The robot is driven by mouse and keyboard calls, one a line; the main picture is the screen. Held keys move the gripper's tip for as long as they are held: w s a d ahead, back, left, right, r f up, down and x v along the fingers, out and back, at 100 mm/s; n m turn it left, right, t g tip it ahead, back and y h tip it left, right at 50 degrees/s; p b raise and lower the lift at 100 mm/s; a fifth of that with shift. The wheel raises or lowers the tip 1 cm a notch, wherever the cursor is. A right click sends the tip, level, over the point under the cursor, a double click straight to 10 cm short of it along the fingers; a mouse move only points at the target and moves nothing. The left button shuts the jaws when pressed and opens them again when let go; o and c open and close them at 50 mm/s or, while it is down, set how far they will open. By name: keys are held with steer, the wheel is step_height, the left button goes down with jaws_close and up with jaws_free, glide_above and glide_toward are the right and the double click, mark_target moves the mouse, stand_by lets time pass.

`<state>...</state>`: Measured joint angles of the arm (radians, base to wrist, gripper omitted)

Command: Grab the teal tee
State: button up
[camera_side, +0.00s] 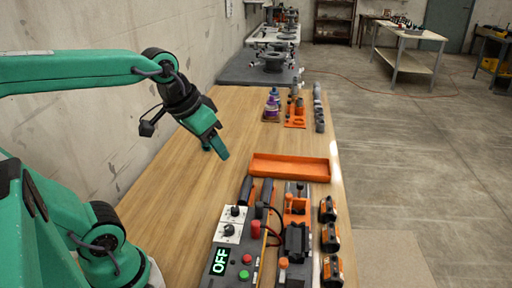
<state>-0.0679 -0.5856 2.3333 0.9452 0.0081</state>
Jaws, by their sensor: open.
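My gripper (214,149) is open and points down over the wooden bench (150,185), left of the orange tray. Its green fingers look empty, and their exact height above the bench is hard to judge. I cannot make out a teal tee anywhere in this view. Small grey fittings (319,110) stand in a row along the far right edge of the bench, too small to tell their shapes.
An orange tray (290,168) lies right of my gripper and looks empty. A control box reading OFF (219,262), an orange-and-black fixture (296,235) and orange-black blocks (328,238) fill the near right. The bench's left side is clear.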

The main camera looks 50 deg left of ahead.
steer(key=w+a+n+g, duration=0.3)
steer(key=w+a+n, duration=0.1)
steer(key=w+a, duration=1.55)
steer(key=a+f+n, duration=0.1)
steer(key=a+f, duration=0.5)
steer(key=a, duration=0.2)
steer(key=w+a+f+n+g, duration=0.1)
steer(key=a+f, duration=0.5)
steer(key=a, duration=0.2)
steer(key=a+f+n+g, duration=0.1)
steer(key=a+f, duration=0.5)
steer(key=a, duration=0.2)
steer(key=shift+w, duration=0.35)
steer(key=shift+s+a+f, duration=0.2)
steer(key=shift+a+f, duration=0.15)
steer(key=shift+f, duration=1.4)
steer(key=shift+w+f, duration=0.1)
steer(key=shift+f, duration=2.5)
